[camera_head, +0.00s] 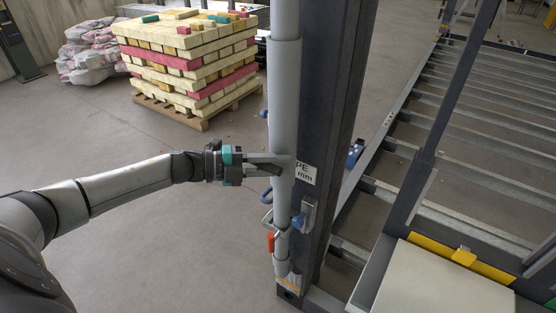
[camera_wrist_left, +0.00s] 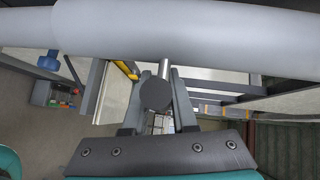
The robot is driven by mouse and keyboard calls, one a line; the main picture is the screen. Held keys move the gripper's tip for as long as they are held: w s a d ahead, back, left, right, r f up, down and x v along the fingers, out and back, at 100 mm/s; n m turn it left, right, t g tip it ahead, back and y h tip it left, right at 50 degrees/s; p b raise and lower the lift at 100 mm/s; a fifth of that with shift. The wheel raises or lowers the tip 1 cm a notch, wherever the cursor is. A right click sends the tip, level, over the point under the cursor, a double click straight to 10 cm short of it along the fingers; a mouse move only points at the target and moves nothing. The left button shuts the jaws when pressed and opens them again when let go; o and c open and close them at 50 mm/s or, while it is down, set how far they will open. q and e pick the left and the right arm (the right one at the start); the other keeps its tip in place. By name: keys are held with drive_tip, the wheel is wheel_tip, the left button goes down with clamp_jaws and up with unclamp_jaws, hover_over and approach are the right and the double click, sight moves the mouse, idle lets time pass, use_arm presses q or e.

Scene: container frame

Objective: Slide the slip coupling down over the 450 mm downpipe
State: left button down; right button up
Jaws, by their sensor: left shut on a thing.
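The slip coupling (camera_head: 284,100) is a long, wide light-grey sleeve standing upright around a slimmer grey pipe (camera_head: 285,18), which shows above it. It fills the top of the left wrist view (camera_wrist_left: 200,35). My left gripper (camera_head: 268,164) reaches in from the left at the sleeve's lower part. It is shut on a short handle with a dark round end (camera_wrist_left: 155,95) and a metal rod, which stands out towards the sleeve. The 450 mm downpipe (camera_head: 281,245) appears as the grey pipe lower down, partly hidden by brackets. My right gripper is not in view.
A dark post (camera_head: 320,110) with a label (camera_head: 306,172) stands right behind the pipe. Blue knobs (camera_head: 298,221), a metal latch and a red handle (camera_head: 271,242) crowd the lower pipe. A loaded pallet (camera_head: 190,110) stands behind left. The floor at left is open.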

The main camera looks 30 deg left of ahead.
use_arm(q)
drive_tip(key=shift+f, duration=0.35)
drive_tip(key=c, duration=0.7)
unclamp_jaws()
drive_tip(key=shift+r, duration=0.1)
drive_tip(key=p+v, duration=0.1)
drive_tip(key=v, duration=1.4)
drive_tip(key=shift+a+p, duration=0.15)
drive_tip(key=shift+p, duration=0.2)
